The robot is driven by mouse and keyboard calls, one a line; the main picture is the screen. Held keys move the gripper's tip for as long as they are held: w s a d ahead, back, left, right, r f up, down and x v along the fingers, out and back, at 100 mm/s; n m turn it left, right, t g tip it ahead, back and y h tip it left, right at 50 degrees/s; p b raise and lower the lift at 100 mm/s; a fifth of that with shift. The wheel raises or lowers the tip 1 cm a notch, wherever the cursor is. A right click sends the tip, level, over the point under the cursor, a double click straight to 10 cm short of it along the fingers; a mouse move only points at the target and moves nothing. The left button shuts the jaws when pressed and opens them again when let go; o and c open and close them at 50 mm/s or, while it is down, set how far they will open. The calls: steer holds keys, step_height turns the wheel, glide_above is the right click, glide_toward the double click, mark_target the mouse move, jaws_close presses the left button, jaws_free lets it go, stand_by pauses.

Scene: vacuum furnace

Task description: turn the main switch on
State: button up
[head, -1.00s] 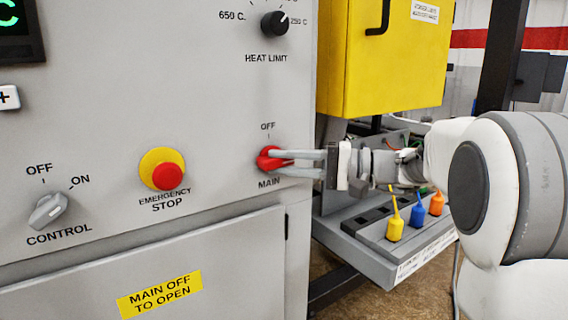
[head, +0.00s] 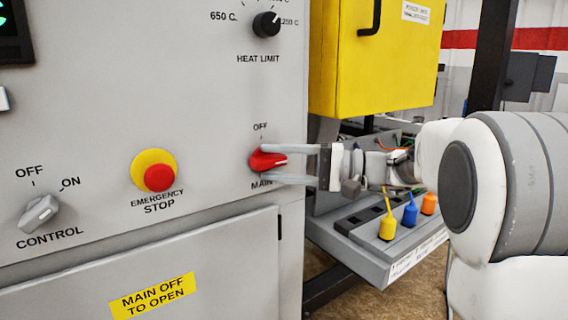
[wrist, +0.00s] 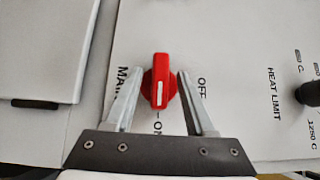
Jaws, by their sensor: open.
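The main switch (head: 266,160) is a red rotary knob on the grey furnace panel, at centre in the head view. It also shows in the wrist view (wrist: 160,82). Its handle lies sideways in the head view, its white mark at the right end. In the wrist view that mark points at the ON label, a quarter turn from OFF. My gripper (head: 265,164) is open, one finger above and one below the knob. In the wrist view the fingers (wrist: 164,75) stand on either side of it, with gaps. The gripper hides the ON label in the head view.
The emergency stop (head: 159,178) and control switch (head: 38,213) are left of the main switch. The heat limit knob (head: 267,24) is above. A closed panel door (head: 225,255) is below.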

steer(key=s+d+p, duration=0.2)
steer(key=s+d, duration=0.1)
steer(key=d, duration=1.4)
steer(key=shift+s+p, duration=0.15)
steer(key=shift+p, duration=0.25)
steer(key=shift+f, duration=0.1)
steer(key=s+a+f+g+h, duration=0.1)
steer(key=s+a+f+h, duration=0.25)
steer(key=s+a, duration=0.2)
steer(key=s+a+f+g+h, duration=0.1)
steer(key=s+a+f+h, duration=0.1)
steer(key=s+a+h, duration=0.3)
steer(key=s+d+f+n+t+h, duration=0.1)
steer(key=s+d+f+t+h, duration=0.1)
steer(key=s+d+f+h, duration=0.3)
steer(key=s+d+f+n+t+h, duration=0.1)
steer(key=s+d+f+t+h, duration=0.2)
steer(key=s, duration=0.4)
step_height(320, 180, up, 18)
steer(key=h+p, duration=0.1)
steer(key=p, duration=1.6)
steer(key=shift+a+g+p, duration=0.25)
steer(key=shift+g+p, duration=0.15)
